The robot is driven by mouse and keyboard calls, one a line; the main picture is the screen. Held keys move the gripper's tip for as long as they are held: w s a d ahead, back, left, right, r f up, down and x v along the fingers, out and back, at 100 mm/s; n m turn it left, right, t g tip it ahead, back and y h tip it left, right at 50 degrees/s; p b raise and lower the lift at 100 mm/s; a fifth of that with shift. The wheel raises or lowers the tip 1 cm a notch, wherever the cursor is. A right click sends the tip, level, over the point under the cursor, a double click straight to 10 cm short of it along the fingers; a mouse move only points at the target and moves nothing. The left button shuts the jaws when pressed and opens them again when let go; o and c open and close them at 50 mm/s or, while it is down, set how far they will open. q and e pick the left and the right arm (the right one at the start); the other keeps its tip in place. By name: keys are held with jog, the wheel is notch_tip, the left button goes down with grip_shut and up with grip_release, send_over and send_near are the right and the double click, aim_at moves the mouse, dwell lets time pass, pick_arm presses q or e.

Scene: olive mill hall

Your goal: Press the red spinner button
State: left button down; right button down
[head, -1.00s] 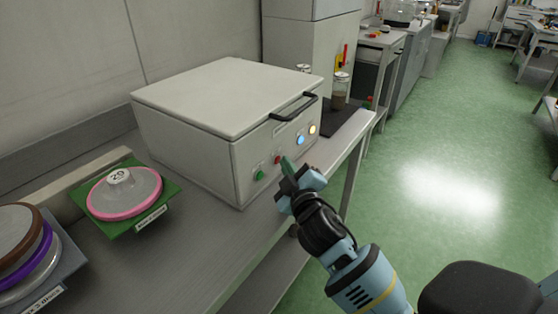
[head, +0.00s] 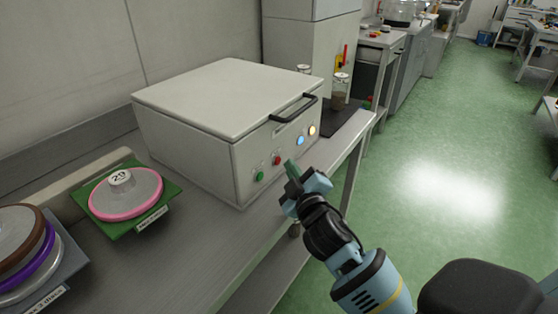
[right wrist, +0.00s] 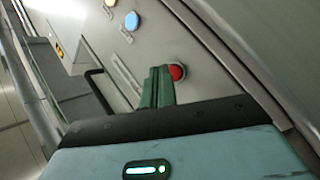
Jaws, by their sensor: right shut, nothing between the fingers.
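The spinner is a light grey box (head: 215,110) with a closed lid and a black handle, standing on the grey bench. Its front panel carries a red button (head: 277,160), with a green button (head: 260,176) to its left and lit blue and yellow ones to its right. My right gripper (head: 290,166) is shut and empty, its green fingers just in front of the panel, a little right of the red button. In the right wrist view the red button (right wrist: 177,72) shows right beside the fingertips (right wrist: 158,75); I cannot tell whether they touch. My left gripper is not in view.
A green mat (head: 172,191) with a pink-rimmed weight marked 20 lies left of the spinner. A stack of discs (head: 28,245) is at the far left. Jars (head: 341,84) stand on a dark mat behind the spinner. The green floor at right is open.

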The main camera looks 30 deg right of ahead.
jog(key=shift+s+d+p, duration=0.2)
jog(key=shift+s+d, duration=0.1)
jog(key=shift+s, duration=0.45)
jog(key=shift+s+d+p, duration=0.2)
jog(key=shift+s+d, duration=0.15)
jog(key=shift+s, duration=0.45)
jog(key=shift+s+d+p, duration=0.2)
jog(key=shift+s+d, duration=0.1)
jog(key=shift+s, duration=0.45)
